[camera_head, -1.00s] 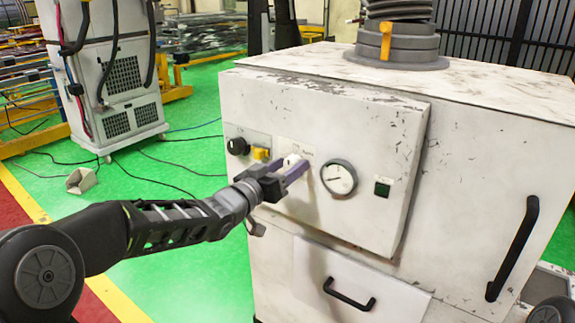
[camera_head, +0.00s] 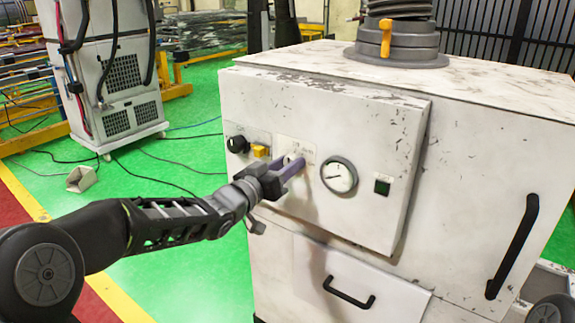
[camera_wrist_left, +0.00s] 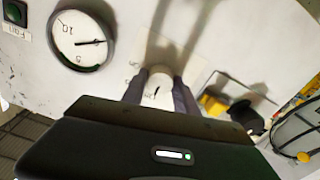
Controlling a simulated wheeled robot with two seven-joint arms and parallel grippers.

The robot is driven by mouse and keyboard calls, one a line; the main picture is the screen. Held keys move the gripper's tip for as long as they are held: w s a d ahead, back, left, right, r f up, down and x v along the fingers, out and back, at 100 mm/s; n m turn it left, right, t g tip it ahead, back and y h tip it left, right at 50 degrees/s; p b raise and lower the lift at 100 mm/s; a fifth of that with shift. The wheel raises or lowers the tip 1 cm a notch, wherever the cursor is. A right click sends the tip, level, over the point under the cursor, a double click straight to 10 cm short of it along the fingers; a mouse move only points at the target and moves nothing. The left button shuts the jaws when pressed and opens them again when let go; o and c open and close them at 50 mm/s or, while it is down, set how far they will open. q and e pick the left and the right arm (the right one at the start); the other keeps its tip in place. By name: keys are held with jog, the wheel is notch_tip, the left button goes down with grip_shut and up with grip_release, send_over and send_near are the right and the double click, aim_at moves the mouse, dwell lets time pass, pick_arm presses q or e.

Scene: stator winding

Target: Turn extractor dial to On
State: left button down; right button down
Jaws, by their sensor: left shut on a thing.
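The extractor's white dial (camera_head: 292,159) is on the front panel of the white, scuffed cabinet (camera_head: 320,115), left of the round gauge (camera_head: 338,175). My left gripper (camera_head: 290,168) is at the panel with its purple-grey fingers around the dial. In the left wrist view the dial (camera_wrist_left: 157,90), white with a dark pointer mark, sits between the two fingers (camera_wrist_left: 158,92), which are shut on it. The fingers hide part of the dial and its label. My right gripper is not in view.
A black knob (camera_head: 237,145) and a yellow switch (camera_head: 260,151) are left of the dial. A green button (camera_head: 382,187) is right of the gauge. A drawer handle (camera_head: 348,294) is below. A grey-white machine (camera_head: 122,70) stands back left.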

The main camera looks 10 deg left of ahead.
pick_arm(q)
jog(key=m+b, duration=1.3)
jog(key=m, duration=0.5)
jog(key=shift+f, duration=0.1)
dwell(0.3)
dwell(0.5)
jog(key=c, duration=0.9)
grip_release()
jog(key=shift+c, duration=0.2)
jog(key=shift+s, duration=0.1)
